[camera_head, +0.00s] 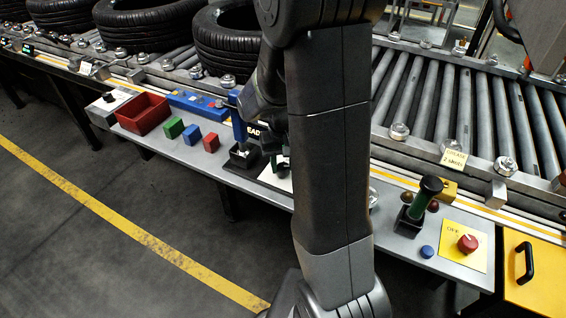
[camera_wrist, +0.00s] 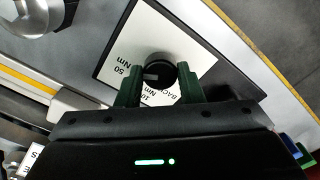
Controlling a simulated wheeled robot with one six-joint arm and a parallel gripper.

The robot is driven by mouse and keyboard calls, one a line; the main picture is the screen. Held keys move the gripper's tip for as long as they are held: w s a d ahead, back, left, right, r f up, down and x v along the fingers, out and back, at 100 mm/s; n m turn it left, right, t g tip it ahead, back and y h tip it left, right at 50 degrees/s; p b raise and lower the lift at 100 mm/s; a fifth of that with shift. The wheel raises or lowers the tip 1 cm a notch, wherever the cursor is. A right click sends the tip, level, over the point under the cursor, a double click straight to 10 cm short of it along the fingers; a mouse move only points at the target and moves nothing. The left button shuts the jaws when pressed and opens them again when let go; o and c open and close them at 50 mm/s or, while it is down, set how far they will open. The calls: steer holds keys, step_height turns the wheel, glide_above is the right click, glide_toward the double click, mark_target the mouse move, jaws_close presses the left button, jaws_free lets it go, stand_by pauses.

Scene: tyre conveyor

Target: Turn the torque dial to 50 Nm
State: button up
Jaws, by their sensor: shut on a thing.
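The black round torque dial (camera_wrist: 157,66) stands on a white plate (camera_wrist: 180,35) in the wrist view. Printed on the plate are "50 Nm" to the dial's left and partly covered lettering below it. A small grey mark shows on the dial's left part, on the side of the "50 Nm" print. My gripper (camera_wrist: 160,78) has its two green fingers on either side of the dial, shut on it. In the head view, my gripper (camera_head: 277,163) is down at the panel, and my arm hides the dial.
A red bin (camera_head: 143,114), green, blue and red blocks (camera_head: 191,134), and a blue-handled lever (camera_head: 239,132) are left of my arm. A green-handled lever (camera_head: 421,199), a blue button (camera_head: 427,251) and a red knob (camera_head: 467,243) are right. Tyres (camera_head: 228,38) lie on the conveyor behind.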

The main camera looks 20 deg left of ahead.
mark_target(283, 167)
steer(key=o, duration=1)
step_height(283, 167, up, 14)
steer(key=shift+p, duration=0.45)
steer(key=shift+f, duration=0.1)
step_height(283, 167, down, 14)
steer(key=shift+r+b, duration=0.1)
steer(key=shift+b, duration=0.35)
